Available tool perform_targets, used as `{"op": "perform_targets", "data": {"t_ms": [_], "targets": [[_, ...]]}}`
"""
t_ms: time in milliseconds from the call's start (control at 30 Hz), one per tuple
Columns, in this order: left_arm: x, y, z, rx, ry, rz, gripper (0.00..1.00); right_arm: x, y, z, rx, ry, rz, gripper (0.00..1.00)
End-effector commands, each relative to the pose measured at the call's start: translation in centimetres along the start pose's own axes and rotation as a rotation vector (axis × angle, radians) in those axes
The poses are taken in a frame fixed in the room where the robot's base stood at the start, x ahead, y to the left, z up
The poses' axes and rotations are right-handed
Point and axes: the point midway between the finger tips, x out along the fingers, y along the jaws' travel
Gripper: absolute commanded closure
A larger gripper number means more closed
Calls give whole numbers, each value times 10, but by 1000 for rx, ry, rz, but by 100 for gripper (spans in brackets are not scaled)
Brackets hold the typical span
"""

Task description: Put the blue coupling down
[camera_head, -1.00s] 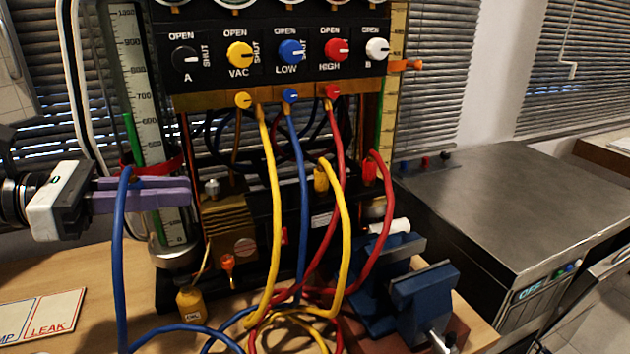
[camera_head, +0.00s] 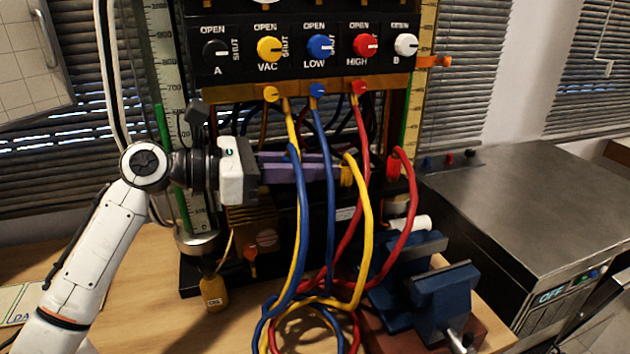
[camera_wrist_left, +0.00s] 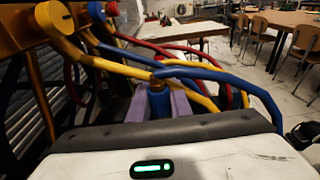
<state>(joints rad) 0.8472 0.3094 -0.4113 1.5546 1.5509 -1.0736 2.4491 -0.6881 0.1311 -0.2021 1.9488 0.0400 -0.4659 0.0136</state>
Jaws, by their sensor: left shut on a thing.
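My left gripper (camera_head: 312,168) is shut, its purple fingers pointing right across the middle of the rig, below the manifold. It holds the blue coupling (camera_wrist_left: 157,103), which shows between the purple fingers in the left wrist view; in the head view the coupling is mostly hidden by the fingers and hose. The blue hose (camera_head: 303,215) arches from the grip and drops in front of the fingers to the coils below. The yellow coupling (camera_head: 347,176) is close beside the fingertips; I cannot tell if they touch. My right gripper is not in view.
The red coupling (camera_head: 393,168) stands further right. Yellow and red hoses hang close around the fingers. A blue vise (camera_head: 440,290) stands at the lower right.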

Motion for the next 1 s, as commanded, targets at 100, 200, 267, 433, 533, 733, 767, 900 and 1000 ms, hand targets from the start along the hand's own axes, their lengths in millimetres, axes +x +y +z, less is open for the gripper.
{"op": "perform_targets", "data": {"t_ms": [100,200,267,433,533,733,767,900,1000], "targets": [[3,0,-20,-5,2,0,100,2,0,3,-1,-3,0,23],[4,0,-28,-3,0,1,100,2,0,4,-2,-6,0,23],[4,0,-27,-1,0,1,100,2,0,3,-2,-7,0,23],[3,0,-27,-1,0,0,100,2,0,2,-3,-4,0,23],[4,0,-29,-2,1,0,81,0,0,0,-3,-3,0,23],[4,0,-29,-1,1,0,74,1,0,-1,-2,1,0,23],[4,0,-29,-1,1,0,74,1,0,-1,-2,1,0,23],[3,0,-28,0,0,0,74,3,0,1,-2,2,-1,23],[-7,1,-25,-3,2,2,74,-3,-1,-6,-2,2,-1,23]]}}
